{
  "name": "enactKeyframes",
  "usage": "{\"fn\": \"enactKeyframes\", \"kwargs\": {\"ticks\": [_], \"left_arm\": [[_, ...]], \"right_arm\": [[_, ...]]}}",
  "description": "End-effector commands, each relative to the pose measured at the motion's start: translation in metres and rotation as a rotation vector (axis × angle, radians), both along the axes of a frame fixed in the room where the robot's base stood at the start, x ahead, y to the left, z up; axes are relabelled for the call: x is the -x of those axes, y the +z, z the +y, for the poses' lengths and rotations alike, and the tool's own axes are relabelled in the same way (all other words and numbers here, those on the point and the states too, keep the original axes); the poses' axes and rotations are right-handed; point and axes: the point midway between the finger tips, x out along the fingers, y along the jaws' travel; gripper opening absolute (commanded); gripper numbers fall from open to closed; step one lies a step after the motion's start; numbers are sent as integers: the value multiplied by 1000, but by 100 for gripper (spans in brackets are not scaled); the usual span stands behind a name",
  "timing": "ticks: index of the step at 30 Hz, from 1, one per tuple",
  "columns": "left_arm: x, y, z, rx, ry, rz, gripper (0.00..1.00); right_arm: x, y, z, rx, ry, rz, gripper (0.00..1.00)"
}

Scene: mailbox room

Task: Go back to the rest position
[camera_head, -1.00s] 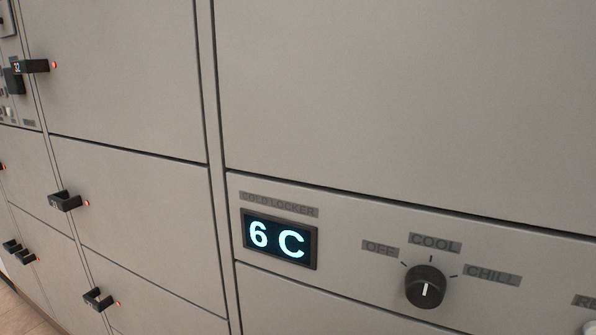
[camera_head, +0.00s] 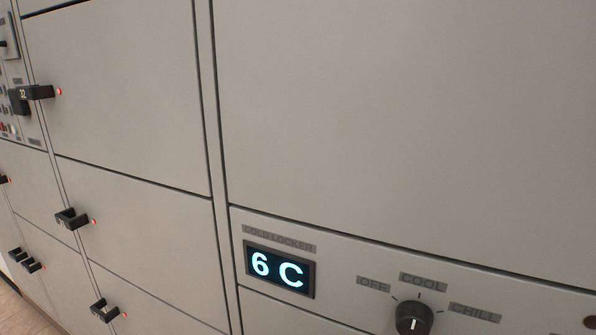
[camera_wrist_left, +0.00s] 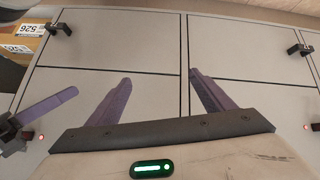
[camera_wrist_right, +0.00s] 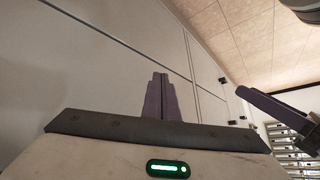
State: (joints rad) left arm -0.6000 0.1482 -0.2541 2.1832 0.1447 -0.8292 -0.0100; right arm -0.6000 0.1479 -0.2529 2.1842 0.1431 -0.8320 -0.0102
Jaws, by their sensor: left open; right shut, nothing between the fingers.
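My left gripper (camera_wrist_left: 158,95) is in the left wrist view, its two purple fingers spread apart with nothing between them, in front of grey locker doors. My right gripper (camera_wrist_right: 160,82) is in the right wrist view, its fingers together and empty, near a pale locker front. Neither gripper shows in the head view. The cold locker panel there has a lit display (camera_head: 279,269) reading 6 C and a black knob (camera_head: 414,318) below the OFF, COOL and CHILL labels. The knob's lower part is cut off by the frame edge.
Grey locker doors (camera_head: 400,120) fill the head view. Black handles (camera_head: 72,219) with red lights stick out at the left. Cardboard boxes (camera_wrist_left: 22,46) stand at the upper left of the left wrist view. Tiles (camera_wrist_right: 235,40) show in the right wrist view.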

Motion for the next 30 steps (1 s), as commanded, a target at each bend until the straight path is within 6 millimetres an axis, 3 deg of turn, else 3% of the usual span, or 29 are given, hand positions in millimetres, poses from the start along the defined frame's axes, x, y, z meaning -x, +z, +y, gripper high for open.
{"fn": "enactKeyframes", "kwargs": {"ticks": [1, 6, 12, 30], "left_arm": [[3, 30, 4, -8, 13, -1, 75], [8, 65, 18, -34, 48, -26, 75], [17, 93, 30, -59, 73, -52, 75], [21, 98, 35, -71, 81, -69, 75]], "right_arm": [[3, 30, -4, 7, -13, -1, 0], [8, 65, -17, 32, -48, -27, 0], [17, 93, -29, 57, -72, -53, 0], [21, 98, -35, 69, -80, -70, 0]]}}
